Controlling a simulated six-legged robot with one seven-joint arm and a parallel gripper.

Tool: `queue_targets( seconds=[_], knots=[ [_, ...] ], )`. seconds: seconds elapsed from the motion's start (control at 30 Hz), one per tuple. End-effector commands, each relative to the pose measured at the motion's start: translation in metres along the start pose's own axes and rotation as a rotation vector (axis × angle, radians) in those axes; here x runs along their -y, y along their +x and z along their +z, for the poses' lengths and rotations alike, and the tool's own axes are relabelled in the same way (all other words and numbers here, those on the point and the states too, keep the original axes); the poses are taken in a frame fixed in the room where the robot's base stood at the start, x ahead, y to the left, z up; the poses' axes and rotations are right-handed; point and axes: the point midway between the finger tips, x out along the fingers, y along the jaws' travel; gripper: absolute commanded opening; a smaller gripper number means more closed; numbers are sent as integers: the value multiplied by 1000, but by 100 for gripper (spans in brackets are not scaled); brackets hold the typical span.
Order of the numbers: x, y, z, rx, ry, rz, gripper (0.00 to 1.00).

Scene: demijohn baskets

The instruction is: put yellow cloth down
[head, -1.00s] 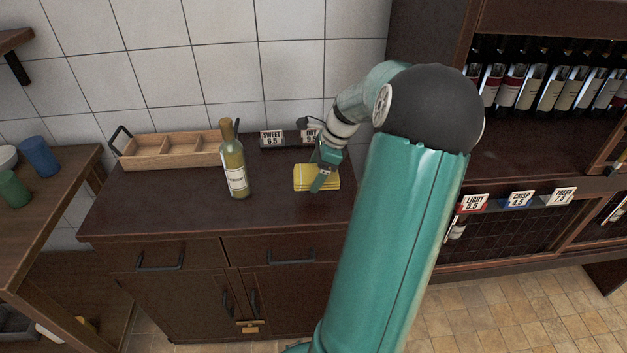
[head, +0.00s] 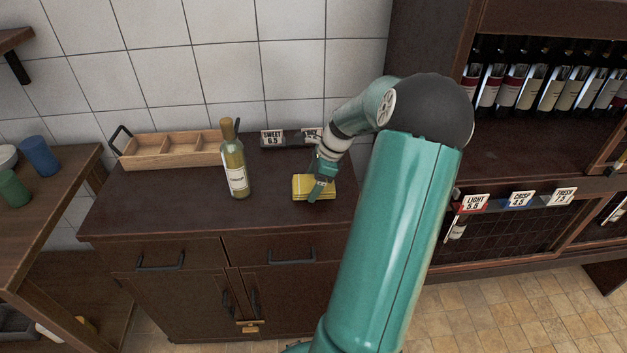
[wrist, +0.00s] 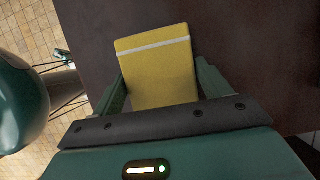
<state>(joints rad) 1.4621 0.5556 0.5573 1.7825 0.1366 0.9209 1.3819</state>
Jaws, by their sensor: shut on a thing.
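The yellow cloth (head: 303,188) is a folded pad with a pale stripe. In the head view it is at the right part of the dark cabinet top (head: 275,214), low against the surface. I cannot tell whether it touches the top. My gripper (head: 318,189) points down at it. In the wrist view the cloth (wrist: 158,70) lies between the two green fingers of my gripper (wrist: 160,88), which are shut on it.
A wine bottle (head: 235,170) stands upright left of the cloth. A wooden compartment tray (head: 170,150) lies at the back left. The cabinet top between bottle and front edge is clear.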

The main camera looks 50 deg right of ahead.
Motion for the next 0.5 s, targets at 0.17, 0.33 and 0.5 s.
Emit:
queue_targets(
  seconds=[0.17, 0.33, 0.5],
  knots=[
    [0, 4, -3, -1, 1, 0, 52],
    [0, 5, -3, -1, 1, 0, 88],
    [-1, 6, -3, 0, 1, 3, 98]
  ],
)
